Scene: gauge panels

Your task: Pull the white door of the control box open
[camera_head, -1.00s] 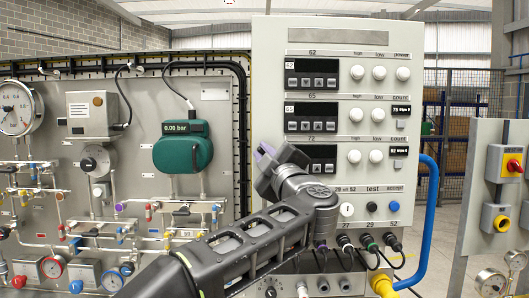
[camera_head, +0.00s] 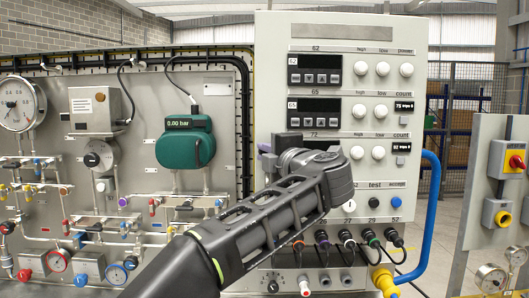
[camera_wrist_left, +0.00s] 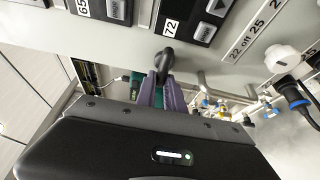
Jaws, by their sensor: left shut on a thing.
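The control box (camera_head: 340,30) has a pale, off-white front door with numbered displays, white knobs and buttons. It stands upright in the middle of the head view, and I see no clear gap at its edge. My left gripper (camera_head: 265,152) is at the box's left edge, beside the lowest display row; my own arm hides part of that row. In the left wrist view, the purple-padded fingers (camera_wrist_left: 161,92) are shut on a small black handle (camera_wrist_left: 165,61) on the door (camera_wrist_left: 205,62), beside the 72 label. My right gripper is not in view.
A pipe panel with a green gauge (camera_head: 184,142) and valves stands left of the box. A blue pipe (camera_head: 430,215) runs along its right side. Plugged cables (camera_head: 372,240) hang below. A switch panel (camera_head: 488,140) stands far right, with a floor gap between.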

